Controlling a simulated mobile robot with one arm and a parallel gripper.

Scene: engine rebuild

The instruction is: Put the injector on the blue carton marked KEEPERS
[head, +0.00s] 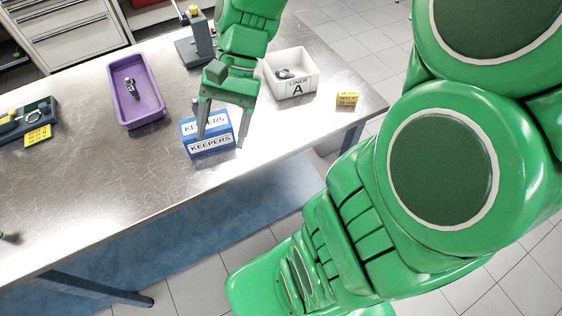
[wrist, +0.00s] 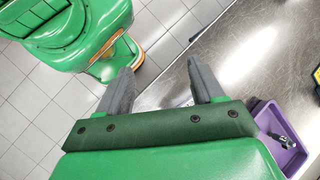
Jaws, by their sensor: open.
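The blue carton marked KEEPERS (head: 209,147) stands near the front edge of the metal bench, with white labels on its top and front. My gripper (head: 222,141) is open, fingers pointing down, over or just in front of the carton's right part; the exact gap cannot be told. In the wrist view its two grey fingers (wrist: 163,82) are spread with nothing held between them. A small metal and black part (head: 132,88), which looks like the injector, lies in the purple tray (head: 150,113). It also shows in the wrist view (wrist: 281,140) at lower right.
A dark stand (head: 197,48) rises behind the carton. A dark tray (head: 30,117) with a yellow label is at left. The bench front left is mostly clear.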

